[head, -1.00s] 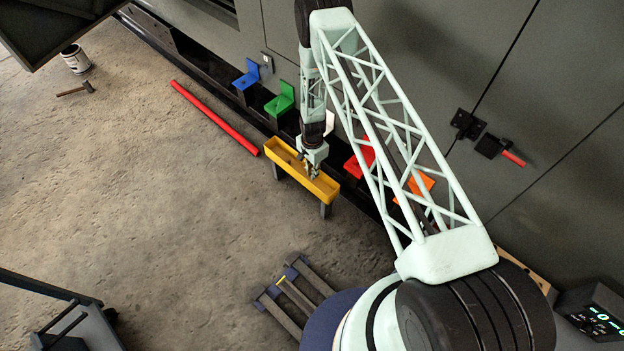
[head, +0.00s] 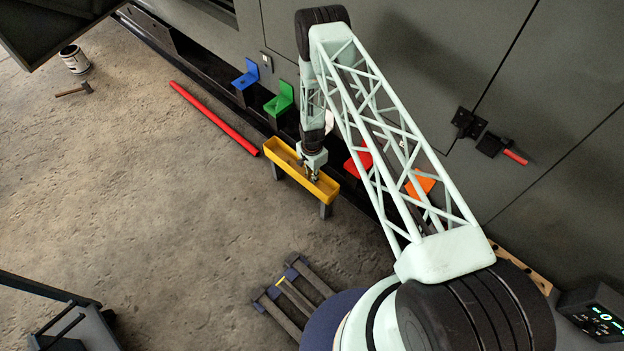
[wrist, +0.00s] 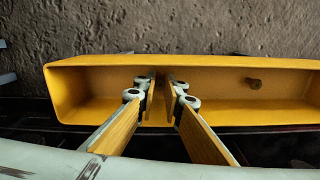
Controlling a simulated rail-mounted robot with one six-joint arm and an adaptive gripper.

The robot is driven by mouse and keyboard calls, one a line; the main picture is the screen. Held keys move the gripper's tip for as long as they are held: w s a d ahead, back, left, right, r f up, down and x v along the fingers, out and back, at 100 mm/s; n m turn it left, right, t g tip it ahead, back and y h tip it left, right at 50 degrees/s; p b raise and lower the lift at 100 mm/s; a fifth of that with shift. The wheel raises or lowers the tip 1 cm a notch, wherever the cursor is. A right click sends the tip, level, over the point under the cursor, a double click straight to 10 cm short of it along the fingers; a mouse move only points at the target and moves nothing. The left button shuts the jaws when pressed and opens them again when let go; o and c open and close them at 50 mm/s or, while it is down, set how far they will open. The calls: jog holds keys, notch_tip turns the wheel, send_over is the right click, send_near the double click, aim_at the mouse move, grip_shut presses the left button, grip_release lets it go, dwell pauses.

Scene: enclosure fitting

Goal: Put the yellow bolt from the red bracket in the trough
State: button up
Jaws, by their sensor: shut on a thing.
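The yellow trough (head: 277,152) stands on grey legs; its inside fills much of the wrist view (wrist: 95,80). My gripper (head: 313,177) points down over the trough's right part in the head view. In the wrist view my gripper (wrist: 160,84) has its pads close together over the middle of the trough, shut on a thin thing, taken as the yellow bolt; the pads hide it and its colour cannot be told. A small brownish bolt-like piece (wrist: 254,83) lies in the trough, apart from the fingers. The red bracket (head: 352,166) is partly hidden behind my arm.
A blue bracket (head: 246,76) and a green bracket (head: 281,102) stand along the grey enclosure, with an orange bracket (head: 420,186) to the right. A long red bar (head: 212,116) lies on the floor.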

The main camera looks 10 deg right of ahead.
jog(key=shift+f, duration=0.15)
jog(key=o, duration=0.8)
jog(key=shift+c, duration=0.2)
notch_tip(320, 180, up, 12)
jog(key=p, duration=0.2)
dwell(0.6)
jog(key=shift+r, duration=0.2)
dwell(0.6)
